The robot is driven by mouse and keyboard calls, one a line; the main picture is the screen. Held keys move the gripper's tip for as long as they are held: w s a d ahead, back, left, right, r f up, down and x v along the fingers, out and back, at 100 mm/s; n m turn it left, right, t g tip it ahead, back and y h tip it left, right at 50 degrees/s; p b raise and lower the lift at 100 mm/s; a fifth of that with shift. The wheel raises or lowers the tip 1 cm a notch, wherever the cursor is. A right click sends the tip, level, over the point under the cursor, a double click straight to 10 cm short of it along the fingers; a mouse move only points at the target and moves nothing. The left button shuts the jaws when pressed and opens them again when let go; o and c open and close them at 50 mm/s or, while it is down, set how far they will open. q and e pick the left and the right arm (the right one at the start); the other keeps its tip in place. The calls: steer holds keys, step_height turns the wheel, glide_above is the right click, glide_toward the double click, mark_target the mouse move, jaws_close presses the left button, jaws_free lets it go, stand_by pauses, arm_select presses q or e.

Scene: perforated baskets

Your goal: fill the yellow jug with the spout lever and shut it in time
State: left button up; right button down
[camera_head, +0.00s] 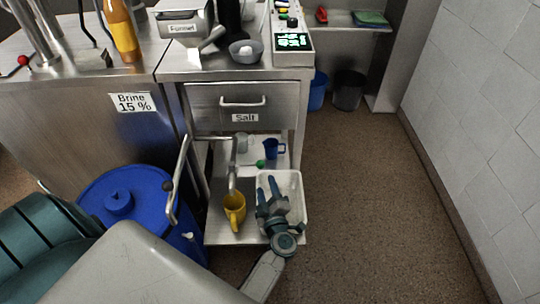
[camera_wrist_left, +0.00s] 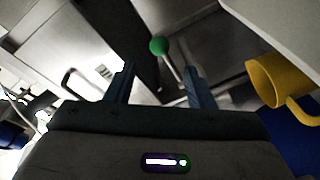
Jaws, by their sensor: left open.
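The yellow jug (camera_head: 234,210) stands on the low shelf, below the end of the metal spout pipe (camera_head: 232,180). Its fill level cannot be made out. The lever's green ball (camera_head: 260,163) sits to the right of the spout. My left gripper (camera_head: 268,185) is open and empty, to the right of the jug, with its fingers toward the green ball. In the left wrist view the green ball (camera_wrist_left: 158,46) and its thin rod appear between and beyond the open fingers (camera_wrist_left: 160,80). The jug (camera_wrist_left: 278,80) shows at the right there. My right gripper is out of view.
A white tray (camera_head: 294,182) lies on the shelf behind and beside my left gripper. A blue mug (camera_head: 272,149) and a grey cup (camera_head: 241,142) stand farther back. A blue drum (camera_head: 125,190) stands left of the shelf. The floor to the right is clear.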

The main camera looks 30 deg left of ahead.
mark_target(261, 168)
arm_select(q)
steer(key=x, duration=1)
steer(key=shift+w+a, duration=0.15)
steer(key=shift+a, duration=0.05)
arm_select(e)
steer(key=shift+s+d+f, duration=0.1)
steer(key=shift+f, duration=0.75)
arm_select(q)
jaws_close()
